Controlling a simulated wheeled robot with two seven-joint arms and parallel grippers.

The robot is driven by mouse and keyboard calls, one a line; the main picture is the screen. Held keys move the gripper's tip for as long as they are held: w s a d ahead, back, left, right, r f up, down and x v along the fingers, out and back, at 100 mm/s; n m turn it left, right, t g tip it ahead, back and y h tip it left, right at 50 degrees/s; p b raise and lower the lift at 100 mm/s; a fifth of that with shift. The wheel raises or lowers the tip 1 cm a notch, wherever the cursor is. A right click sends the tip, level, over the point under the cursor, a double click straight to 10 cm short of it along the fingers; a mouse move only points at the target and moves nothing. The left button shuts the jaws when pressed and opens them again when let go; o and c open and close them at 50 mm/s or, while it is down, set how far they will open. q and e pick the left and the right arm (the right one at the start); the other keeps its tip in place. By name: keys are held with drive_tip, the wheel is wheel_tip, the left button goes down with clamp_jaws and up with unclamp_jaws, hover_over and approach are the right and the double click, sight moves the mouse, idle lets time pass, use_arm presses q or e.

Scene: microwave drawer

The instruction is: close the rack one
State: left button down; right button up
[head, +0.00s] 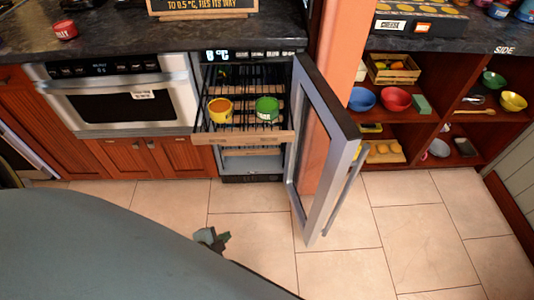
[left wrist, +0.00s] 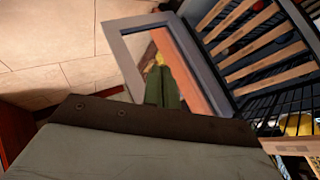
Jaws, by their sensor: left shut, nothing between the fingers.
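The wine cooler (head: 250,180) stands open under the counter. Its upper rack, with a wooden front (head: 243,138), is pulled out past the cooler's face. In the left wrist view, dark wire racks with wooden slats (left wrist: 262,40) show at the right, and part of a yellow bowl (left wrist: 297,124) shows at the right edge. My left gripper (head: 216,239) is low in front of the cooler, apart from the rack. Its green fingers (left wrist: 162,90) are shut and empty.
The cooler's glass door (head: 325,150) stands wide open at the right of the rack. A microwave drawer (head: 115,94) is at the left. Open shelves (head: 430,118) with bowls are at the right. The tiled floor (head: 350,265) in front is clear.

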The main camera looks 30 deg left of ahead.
use_arm(q)
drive_tip(key=w+r+m+t+h+b, duration=0.1)
drive_tip(key=w+r+m+t+b, duration=0.3)
drive_tip(key=w+r, duration=0.4)
drive_tip(key=m+t+h, duration=0.3)
drive_tip(key=m+t, duration=0.1)
drive_tip(key=m, duration=0.2)
approach(276, 139)
drive_tip(key=s+d, duration=0.1)
drive_tip(key=s, duration=0.6)
drive_tip(key=b+x, duration=0.1)
drive_tip(key=x, duration=0.2)
drive_tip(key=a+b+x, duration=0.1)
drive_tip(key=x, duration=0.3)
drive_tip(key=b+x, duration=0.1)
drive_tip(key=x, duration=0.3)
drive_tip(key=shift+w+a+f+b, duration=0.1)
drive_tip(key=shift+w+a+b, duration=0.2)
drive_tip(key=shift+w, duration=0.1)
drive_tip(key=shift+w+a+y, duration=0.3)
drive_tip(key=shift+w+a, duration=0.05)
drive_tip(key=shift+w, duration=0.15)
use_arm(e)
drive_tip(key=w+a+r+t, duration=0.1)
drive_tip(key=w+a+r, duration=0.1)
drive_tip(key=w+r, duration=0.7)
drive_tip(key=shift+w+r, duration=0.25)
drive_tip(key=shift+w, duration=0.35)
